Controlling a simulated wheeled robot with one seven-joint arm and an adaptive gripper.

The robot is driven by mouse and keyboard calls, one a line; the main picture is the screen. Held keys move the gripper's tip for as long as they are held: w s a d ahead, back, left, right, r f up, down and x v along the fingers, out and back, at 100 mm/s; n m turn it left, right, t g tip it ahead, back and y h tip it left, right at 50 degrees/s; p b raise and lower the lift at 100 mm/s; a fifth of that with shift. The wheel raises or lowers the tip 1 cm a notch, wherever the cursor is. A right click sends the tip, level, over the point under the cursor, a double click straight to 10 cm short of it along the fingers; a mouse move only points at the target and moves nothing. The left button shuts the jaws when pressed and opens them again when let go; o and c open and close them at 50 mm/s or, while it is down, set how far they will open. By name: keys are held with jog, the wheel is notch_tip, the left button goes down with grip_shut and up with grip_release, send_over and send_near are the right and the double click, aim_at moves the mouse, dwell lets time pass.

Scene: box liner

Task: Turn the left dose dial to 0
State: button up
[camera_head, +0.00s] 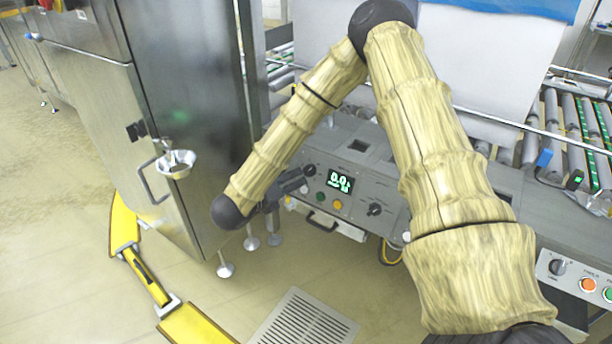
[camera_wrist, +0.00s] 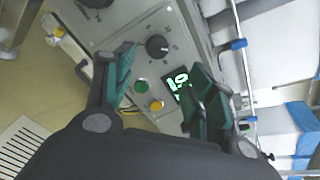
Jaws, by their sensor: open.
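The left dose dial (camera_head: 309,170) is a round black knob on the grey control panel, left of the lit display (camera_head: 341,180). In the wrist view the dial (camera_wrist: 157,46) shows between and beyond my fingertips, with small marks around it. A light pointer line seems to lie toward its right side, but its exact setting is too small to read. My gripper (camera_head: 292,184) is open and empty, just left of the dial in the head view. In the wrist view its green-padded fingers (camera_wrist: 162,64) are spread apart. Contact with the dial is not visible.
A green button (camera_wrist: 141,86) and a yellow button (camera_wrist: 156,104) sit near the dial. A second dial (camera_head: 375,209) is right of the display. A steel cabinet (camera_head: 190,110) stands close on the left. Roller conveyors (camera_head: 570,135) lie behind and right.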

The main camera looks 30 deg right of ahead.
aim_at(308, 172)
jog(key=b+x, duration=0.1)
jog(key=x, duration=0.8)
jog(key=shift+w+a, duration=0.1)
jog(key=shift+a, duration=0.1)
jog(key=c, duration=1)
